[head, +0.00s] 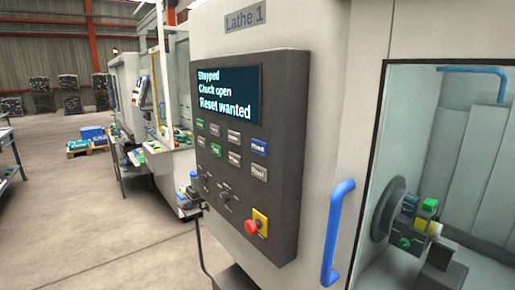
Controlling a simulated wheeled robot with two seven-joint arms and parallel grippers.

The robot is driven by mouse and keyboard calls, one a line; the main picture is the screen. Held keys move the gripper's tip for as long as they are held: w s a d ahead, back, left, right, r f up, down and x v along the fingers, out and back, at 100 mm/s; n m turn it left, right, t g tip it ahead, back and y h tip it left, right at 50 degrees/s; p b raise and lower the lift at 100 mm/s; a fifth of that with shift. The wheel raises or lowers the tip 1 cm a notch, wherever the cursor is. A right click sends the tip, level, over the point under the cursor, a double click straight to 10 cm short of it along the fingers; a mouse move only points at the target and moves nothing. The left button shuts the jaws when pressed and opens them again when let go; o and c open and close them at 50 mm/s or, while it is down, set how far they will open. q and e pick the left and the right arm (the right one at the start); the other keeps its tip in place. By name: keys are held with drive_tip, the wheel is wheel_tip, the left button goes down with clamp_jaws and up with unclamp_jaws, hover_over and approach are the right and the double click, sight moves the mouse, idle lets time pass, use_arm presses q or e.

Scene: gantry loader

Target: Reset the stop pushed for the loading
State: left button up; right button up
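The lathe's dark control panel (275,150) faces me in the middle of the head view. Its screen (226,94) reads "Stopped", "Chuck open" and "Reset wanted". Below it are rows of small buttons; a blue button (259,147) sits at the right, and most other labels are too small to read. A red stop button (252,226) on a yellow plate (261,222) is low on the panel. I cannot tell whether it is pushed in. Neither of my grippers is in view.
A blue door handle (336,232) stands out right of the panel. Behind the lathe window are a chuck (391,210) and coloured parts. More machines (128,92) stand at the back left. The floor (90,225) at the left is clear.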

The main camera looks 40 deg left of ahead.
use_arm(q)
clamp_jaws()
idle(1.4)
